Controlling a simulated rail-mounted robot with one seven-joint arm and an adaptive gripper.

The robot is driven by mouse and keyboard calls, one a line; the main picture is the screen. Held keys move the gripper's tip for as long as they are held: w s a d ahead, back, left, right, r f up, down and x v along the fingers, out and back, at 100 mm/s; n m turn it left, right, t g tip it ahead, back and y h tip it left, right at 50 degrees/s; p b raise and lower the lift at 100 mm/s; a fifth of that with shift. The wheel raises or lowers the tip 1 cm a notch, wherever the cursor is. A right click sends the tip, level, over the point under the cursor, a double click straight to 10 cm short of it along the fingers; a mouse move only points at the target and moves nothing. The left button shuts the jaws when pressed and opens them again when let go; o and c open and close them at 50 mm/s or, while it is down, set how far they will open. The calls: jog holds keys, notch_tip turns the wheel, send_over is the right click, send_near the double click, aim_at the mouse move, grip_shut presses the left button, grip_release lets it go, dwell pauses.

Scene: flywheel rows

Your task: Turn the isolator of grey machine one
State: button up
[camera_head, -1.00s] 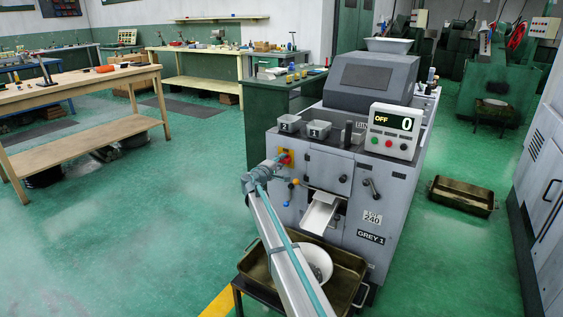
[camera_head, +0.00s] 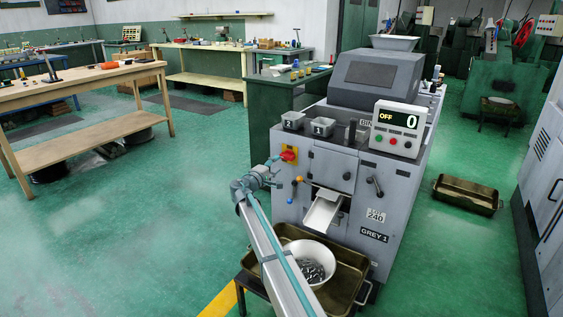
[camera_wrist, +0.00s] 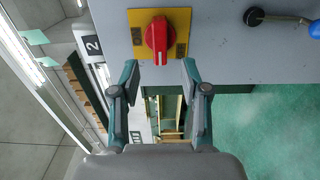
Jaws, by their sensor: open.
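Grey machine one (camera_head: 345,190) stands at the middle right in the head view, with a "GREY 1" plate and a display reading OFF and 0. Its isolator (camera_head: 289,155) is a red knob on a yellow plate at the upper left of the front. In the wrist view the red isolator knob (camera_wrist: 157,40) lies beyond my fingertips, its pointer bar with a white mark tilted slightly. My gripper (camera_wrist: 159,75) is open and empty, its fingers spread to either side below the knob, apart from it. In the head view my gripper (camera_head: 275,172) is just below and left of the isolator.
A brown tray (camera_head: 348,290) with a white bowl (camera_head: 313,250) of metal parts stands under the chute (camera_head: 322,212). A lever with a blue ball (camera_wrist: 314,30) sticks out near the isolator. A wooden workbench (camera_head: 90,85) is at left; the floor between is clear.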

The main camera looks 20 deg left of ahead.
jog(key=shift+s+a, duration=0.2)
jog(key=shift+s, duration=0.85)
jog(key=shift+s+a, duration=0.15)
jog(key=shift+s, duration=0.9)
jog(key=shift+d, duration=0.1)
